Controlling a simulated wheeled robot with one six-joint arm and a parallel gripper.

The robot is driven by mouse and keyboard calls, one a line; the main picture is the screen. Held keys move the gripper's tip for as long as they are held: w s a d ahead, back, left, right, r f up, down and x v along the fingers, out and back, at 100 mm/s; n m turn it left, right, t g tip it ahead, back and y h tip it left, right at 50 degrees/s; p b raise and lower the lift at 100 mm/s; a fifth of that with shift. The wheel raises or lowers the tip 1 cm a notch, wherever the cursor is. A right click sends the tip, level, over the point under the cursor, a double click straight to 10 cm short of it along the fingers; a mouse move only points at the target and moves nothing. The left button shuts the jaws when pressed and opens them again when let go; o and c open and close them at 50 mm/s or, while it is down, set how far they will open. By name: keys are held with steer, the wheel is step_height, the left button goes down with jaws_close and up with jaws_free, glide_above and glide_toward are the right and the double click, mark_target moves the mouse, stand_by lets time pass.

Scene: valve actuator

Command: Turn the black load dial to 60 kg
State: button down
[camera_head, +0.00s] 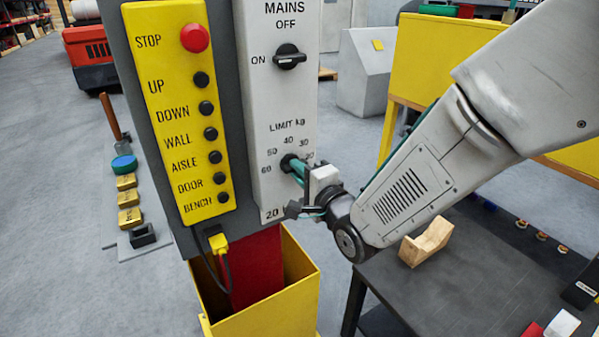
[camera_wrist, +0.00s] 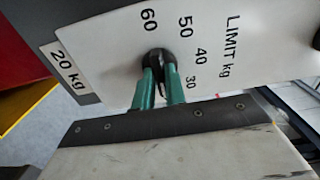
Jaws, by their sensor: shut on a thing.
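The black load dial (camera_head: 287,162) sits on the white panel under the "LIMIT kg" label, with numbers from 60 on the left over 50 and 40 to 30 on the right. It also shows in the wrist view (camera_wrist: 156,56), between the green fingers. My gripper (camera_head: 297,168) is shut on the dial, one finger on each side, as the wrist view also shows (camera_wrist: 160,75). The fingers partly cover the dial, and I cannot tell which number its pointer faces. A "20 kg" plate (camera_wrist: 67,66) is at the panel's lower corner.
Above the dial is the black mains switch (camera_head: 289,57). Left of it is a yellow button panel (camera_head: 180,110) with a red stop button (camera_head: 195,38). A yellow bin (camera_head: 262,310) stands below. A dark table (camera_head: 450,290) with a wooden block (camera_head: 426,242) is at the right, under my arm.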

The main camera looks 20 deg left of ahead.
steer(key=shift+n, duration=17.9)
